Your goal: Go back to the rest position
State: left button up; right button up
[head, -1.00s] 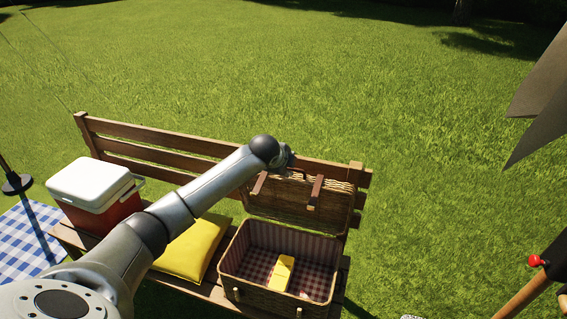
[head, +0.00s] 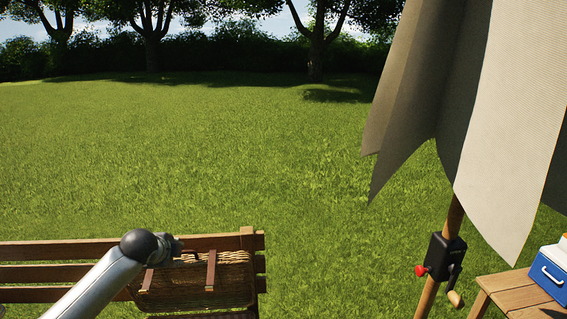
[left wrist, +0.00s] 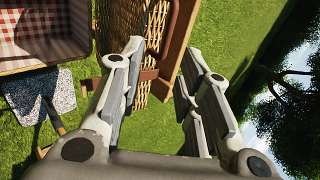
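My left arm reaches in from the bottom left of the head view. Its end (head: 160,246) is in front of the raised wicker lid of the picnic basket (head: 228,278), and the gripper's fingers are hidden there. In the left wrist view my left gripper (left wrist: 160,55) has its two fingers apart with nothing between them. The wicker lid (left wrist: 155,45) and a wooden bench rail show beyond the fingers. Whether the fingers touch the lid cannot be told. My right gripper is in neither view.
The wooden bench (head: 60,248) carries the basket, whose checked lining (left wrist: 40,25) shows in the wrist view. A folded parasol (head: 510,110) with a crank (head: 440,260) stands at right. Beside it is a wooden table (head: 515,292) with a blue cooler (head: 552,275). Open grass lies behind.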

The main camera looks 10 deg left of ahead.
pick_arm(q)
jog(key=s+d+f+n+g+h, duration=0.2)
jog(key=s+d+f+n, duration=0.2)
jog(key=s+d+f, duration=1.05)
jog(key=s+d+n+g, duration=0.3)
jog(key=s+n, duration=0.6)
jog(key=s, duration=1.7)
notch_tip(320, 180, down, 27)
jog(key=s+g+b, duration=0.2)
jog(key=s+a+f+b, duration=0.2)
jog(key=s+a+f, duration=0.1)
jog(key=s+f, duration=1.3)
notch_tip(320, 180, down, 3)
jog(key=shift+s+r+g, duration=0.1)
jog(key=shift+s+g, duration=0.15)
jog(key=shift+g, duration=0.15)
